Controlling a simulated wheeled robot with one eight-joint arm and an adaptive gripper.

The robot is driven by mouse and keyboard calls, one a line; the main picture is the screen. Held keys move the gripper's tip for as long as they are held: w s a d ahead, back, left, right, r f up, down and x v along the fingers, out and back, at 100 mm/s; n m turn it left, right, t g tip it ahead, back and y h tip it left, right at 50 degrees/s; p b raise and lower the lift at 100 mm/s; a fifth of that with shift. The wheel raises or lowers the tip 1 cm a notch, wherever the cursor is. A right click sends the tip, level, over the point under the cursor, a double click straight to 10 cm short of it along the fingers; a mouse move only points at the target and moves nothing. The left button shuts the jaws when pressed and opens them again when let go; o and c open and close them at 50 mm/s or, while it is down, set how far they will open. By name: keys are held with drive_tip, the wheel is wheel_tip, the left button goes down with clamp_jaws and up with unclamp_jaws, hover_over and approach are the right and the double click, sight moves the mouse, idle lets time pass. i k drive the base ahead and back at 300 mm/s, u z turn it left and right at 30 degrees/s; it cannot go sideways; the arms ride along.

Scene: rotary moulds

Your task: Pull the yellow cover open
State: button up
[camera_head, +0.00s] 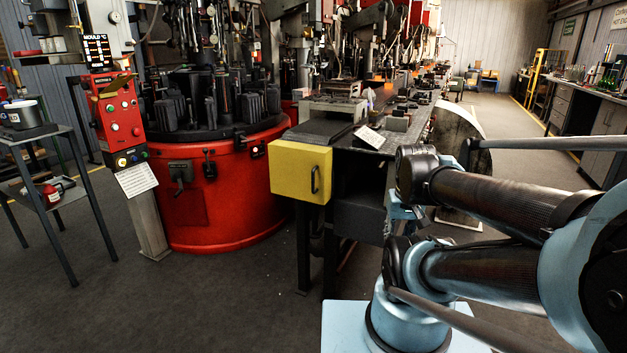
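The yellow cover (291,173) is a box-like front with a dark vertical handle (315,180) near its right side. It sits at the near end of the workbench, below a dark top plate, and looks shut. My arm fills the right side of the view, with its links to the right of the cover and apart from it. My gripper cannot be made out in this view.
A red round machine (215,205) stands left of the cover, with a red control panel (116,115) on a post beside it. A small table (50,135) is at far left. The workbench (385,140) runs back behind the cover. The floor in front is clear.

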sight(300, 171)
drive_tip(key=k, duration=1.2)
drive_tip(key=u, duration=0.45)
drive_tip(key=i, duration=1)
